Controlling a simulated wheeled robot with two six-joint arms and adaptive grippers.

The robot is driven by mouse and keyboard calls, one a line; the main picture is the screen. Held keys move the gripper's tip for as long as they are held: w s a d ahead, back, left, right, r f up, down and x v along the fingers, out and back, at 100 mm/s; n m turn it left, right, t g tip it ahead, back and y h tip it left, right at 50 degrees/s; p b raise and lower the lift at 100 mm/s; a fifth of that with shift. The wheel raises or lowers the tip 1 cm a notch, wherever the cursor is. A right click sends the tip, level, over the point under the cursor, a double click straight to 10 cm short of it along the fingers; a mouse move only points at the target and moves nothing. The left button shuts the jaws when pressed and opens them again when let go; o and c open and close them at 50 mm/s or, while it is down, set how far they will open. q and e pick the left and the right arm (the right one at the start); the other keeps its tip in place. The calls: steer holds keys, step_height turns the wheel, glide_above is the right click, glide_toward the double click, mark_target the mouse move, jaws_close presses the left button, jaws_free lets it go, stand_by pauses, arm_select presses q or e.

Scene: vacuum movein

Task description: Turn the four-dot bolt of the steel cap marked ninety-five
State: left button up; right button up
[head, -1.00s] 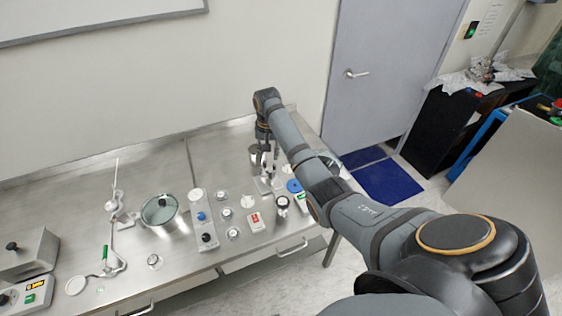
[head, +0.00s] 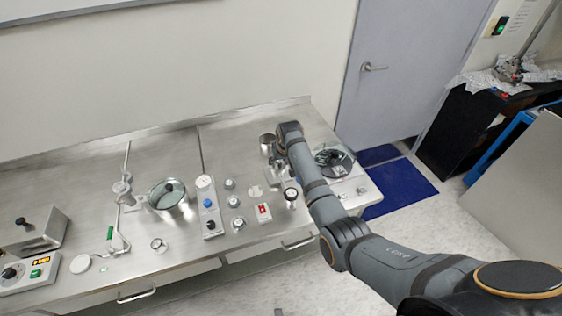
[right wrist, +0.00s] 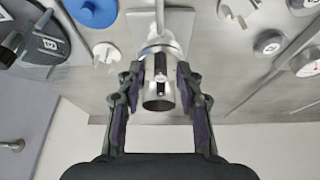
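My right gripper (right wrist: 160,82) has its two fingers on either side of a shiny steel cylinder (right wrist: 158,92) in the right wrist view. The cylinder has a dark open end towards the camera and a wider collar behind it. The fingers stand apart, with thin gaps visible beside the cylinder; I cannot tell whether the tips touch it. In the head view my right gripper (head: 274,172) is over the right part of the bench, partly hidden by its own arm. No ninety-five mark or four-dot bolt is legible. My left gripper is out of view.
A dark round device (head: 333,162) lies right of the arm. A blue round cap (right wrist: 96,8) and a white winged knob (right wrist: 105,52) sit near the gripper.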

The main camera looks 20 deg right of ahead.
steer(key=shift+x, duration=0.75)
jaws_close()
steer(key=shift+r+m+p, duration=0.25)
steer(key=shift+m+p, duration=0.15)
steer(key=shift+p, duration=0.2)
steer(key=shift+f+m+h, duration=0.2)
steer(key=shift+m+h, duration=0.1)
steer(key=shift+m, duration=0.2)
jaws_free()
